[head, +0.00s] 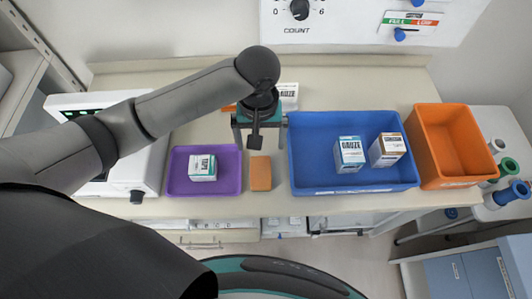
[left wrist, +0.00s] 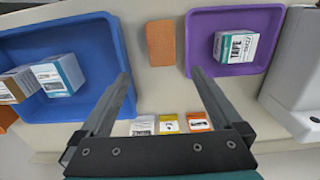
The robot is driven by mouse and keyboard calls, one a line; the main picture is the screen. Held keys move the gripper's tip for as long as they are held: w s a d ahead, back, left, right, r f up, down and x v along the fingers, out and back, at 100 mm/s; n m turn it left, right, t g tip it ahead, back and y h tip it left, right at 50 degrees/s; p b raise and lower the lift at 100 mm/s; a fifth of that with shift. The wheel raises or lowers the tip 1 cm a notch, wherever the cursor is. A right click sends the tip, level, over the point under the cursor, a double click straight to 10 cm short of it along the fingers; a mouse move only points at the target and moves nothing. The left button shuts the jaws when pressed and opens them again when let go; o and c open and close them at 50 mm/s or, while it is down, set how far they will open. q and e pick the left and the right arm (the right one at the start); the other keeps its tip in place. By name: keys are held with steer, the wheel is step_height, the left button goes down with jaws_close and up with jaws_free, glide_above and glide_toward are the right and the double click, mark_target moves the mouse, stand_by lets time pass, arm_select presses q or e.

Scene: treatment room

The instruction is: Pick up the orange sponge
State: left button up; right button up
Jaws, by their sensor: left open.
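The orange sponge (head: 261,173) lies flat on the counter between the purple tray (head: 232,180) and the blue bin (head: 302,187). In the left wrist view the sponge (left wrist: 160,42) is ahead of and between the fingertips, apart from them. My left gripper (head: 257,148) is open and empty, above the counter and a little behind the sponge in the head view. It shows in the left wrist view (left wrist: 160,76) with its fingers wide apart. My right gripper is not in view.
A tape box (head: 202,168) sits in the purple tray. A gauze box (head: 350,154) and a brown-and-white box (head: 387,149) stand in the blue bin. An orange bin (head: 424,177) is at right. Small boxes (left wrist: 172,123) stand behind my gripper, partly hidden in the head view.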

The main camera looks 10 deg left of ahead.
arm_select(q)
glide_above(261, 171)
step_height(261, 171, down, 6)
steer(key=shift+a+r+b, duration=0.1)
steer(key=shift+r+b, duration=0.1)
steer(key=shift+b, duration=0.25)
step_height(261, 171, down, 4)
steer(key=shift+r, duration=0.1)
steer(key=shift+f, duration=0.45)
step_height(261, 171, down, 4)
steer(key=shift+s+r+b, duration=0.1)
steer(key=shift+r+b, duration=0.15)
steer(key=shift+b, duration=0.25)
steer(key=shift+f, duration=0.65)
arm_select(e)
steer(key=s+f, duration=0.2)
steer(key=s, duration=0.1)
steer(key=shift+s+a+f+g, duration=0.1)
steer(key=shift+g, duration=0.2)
arm_select(q)
steer(key=shift+c, duration=0.2)
